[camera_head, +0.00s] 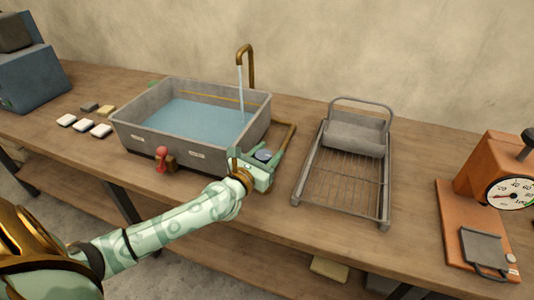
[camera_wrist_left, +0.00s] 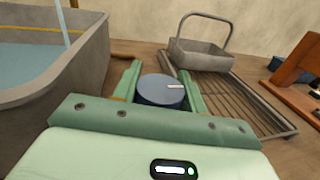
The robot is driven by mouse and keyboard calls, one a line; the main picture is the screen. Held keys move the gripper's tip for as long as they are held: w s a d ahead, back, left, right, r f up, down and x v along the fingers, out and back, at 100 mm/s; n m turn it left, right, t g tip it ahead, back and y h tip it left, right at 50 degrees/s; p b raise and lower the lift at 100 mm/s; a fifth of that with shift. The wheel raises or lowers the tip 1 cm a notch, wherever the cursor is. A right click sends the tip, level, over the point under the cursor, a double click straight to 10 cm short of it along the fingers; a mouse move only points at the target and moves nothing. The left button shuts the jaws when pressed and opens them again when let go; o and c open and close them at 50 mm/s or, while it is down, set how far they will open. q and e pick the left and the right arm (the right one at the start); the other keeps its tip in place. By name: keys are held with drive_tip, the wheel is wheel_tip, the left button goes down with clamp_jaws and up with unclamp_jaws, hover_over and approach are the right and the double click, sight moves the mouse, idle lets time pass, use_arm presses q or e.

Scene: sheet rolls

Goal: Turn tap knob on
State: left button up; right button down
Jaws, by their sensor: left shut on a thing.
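The tap knob (camera_head: 263,154) is a short blue-grey cylinder with a pale mark on top, at the right of the basin. It also shows in the left wrist view (camera_wrist_left: 160,92). My left gripper (camera_head: 265,158) is shut on the knob, with a green finger on each side of it in the wrist view (camera_wrist_left: 162,88). The brass tap (camera_head: 247,66) rises behind the basin (camera_head: 190,146), and a stream of water (camera_head: 241,96) falls from it into the water there. My right gripper is not in view.
A wire rack (camera_head: 342,176) with a grey handled tray (camera_head: 354,135) stands right of the knob. An orange scale (camera_head: 490,178) is farther right. A red-handled fitting (camera_head: 161,158) sits at the basin's front. Several pale blocks (camera_head: 84,125) lie left of the basin.

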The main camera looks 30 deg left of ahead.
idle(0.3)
use_arm(q)
drive_tip(key=o, duration=1)
drive_tip(key=s, duration=1.6)
drive_tip(key=shift+s+d, duration=0.15)
